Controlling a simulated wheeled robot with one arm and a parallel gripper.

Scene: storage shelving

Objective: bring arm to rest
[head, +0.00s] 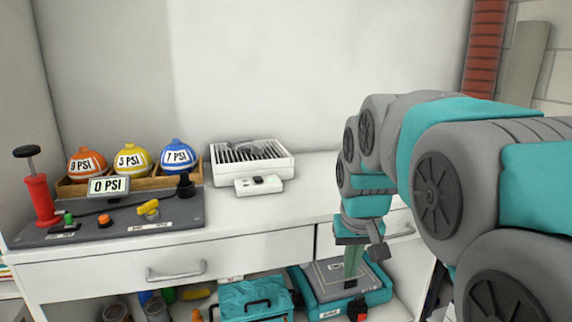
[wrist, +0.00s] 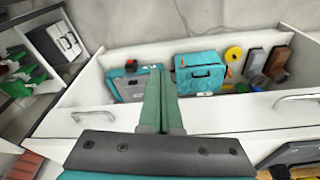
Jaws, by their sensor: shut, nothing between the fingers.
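My arm reaches in from the right in the head view and bends down in front of the white cabinet (head: 110,268). My gripper (head: 353,272) points down in front of the drawer fronts, above the lower shelf. In the wrist view my gripper (wrist: 164,98) shows its two green fingers shut together with nothing between them. A teal and grey case (head: 378,292) lies on the lower shelf behind and below the fingers in the head view. It also shows in the wrist view (wrist: 128,84), left of the fingers. I cannot tell whether the fingertips touch it.
A teal toolbox (head: 258,298) stands beside the case. Drawer handles (head: 178,272) protrude.

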